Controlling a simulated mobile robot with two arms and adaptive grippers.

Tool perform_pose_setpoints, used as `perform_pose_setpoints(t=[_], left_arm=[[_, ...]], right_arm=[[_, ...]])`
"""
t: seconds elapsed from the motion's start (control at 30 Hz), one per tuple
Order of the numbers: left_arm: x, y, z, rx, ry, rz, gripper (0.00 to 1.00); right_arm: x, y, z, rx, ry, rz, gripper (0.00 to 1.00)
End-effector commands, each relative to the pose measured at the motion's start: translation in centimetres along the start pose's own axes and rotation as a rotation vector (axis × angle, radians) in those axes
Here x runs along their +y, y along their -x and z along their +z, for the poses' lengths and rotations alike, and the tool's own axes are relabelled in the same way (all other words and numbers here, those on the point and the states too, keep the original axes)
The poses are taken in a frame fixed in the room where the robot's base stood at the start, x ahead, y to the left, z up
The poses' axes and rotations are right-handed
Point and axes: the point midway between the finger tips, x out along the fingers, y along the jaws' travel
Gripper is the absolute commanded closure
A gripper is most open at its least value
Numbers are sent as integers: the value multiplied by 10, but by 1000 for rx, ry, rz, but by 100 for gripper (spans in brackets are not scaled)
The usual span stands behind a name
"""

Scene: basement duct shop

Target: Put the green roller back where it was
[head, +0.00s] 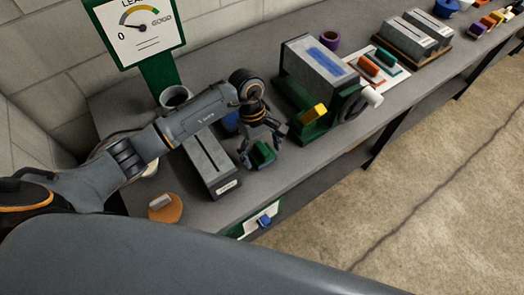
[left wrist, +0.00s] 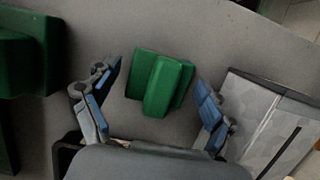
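The green roller (head: 263,153), a small dark-green piece with a raised bar on a flat base, lies on the grey bench near its front edge. In the left wrist view the green roller (left wrist: 160,83) sits between the fingers of my left gripper (left wrist: 153,92), with a gap on each side. My left gripper (head: 262,140) is open and points down over it. A white mat (head: 357,66) farther right holds an orange piece (head: 371,67) and a teal piece (head: 388,58) of similar shape. My right gripper is not in view.
A grey slotted box (head: 208,165) stands left of the roller. A green machine (head: 305,122) with a yellow block stands to the right. A brown round piece (head: 165,208) lies front left. Two grey slotted boxes (head: 412,35) stand farther back.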

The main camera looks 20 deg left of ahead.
Motion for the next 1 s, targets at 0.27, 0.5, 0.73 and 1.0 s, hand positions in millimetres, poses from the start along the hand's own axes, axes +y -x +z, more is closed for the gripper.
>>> perform_pose_setpoints(t=[0.27, 0.5, 0.73, 1.0], left_arm=[[0, 4, 2, -1, 0, 0, 16], [2, 38, -2, 5, -3, 5, 16], [1, 88, -1, 4, -1, 4, 16], [0, 120, 0, 0, -1, 0, 16]], right_arm=[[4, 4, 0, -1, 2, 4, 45], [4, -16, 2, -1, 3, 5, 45], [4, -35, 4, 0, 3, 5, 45], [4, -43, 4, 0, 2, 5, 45]])
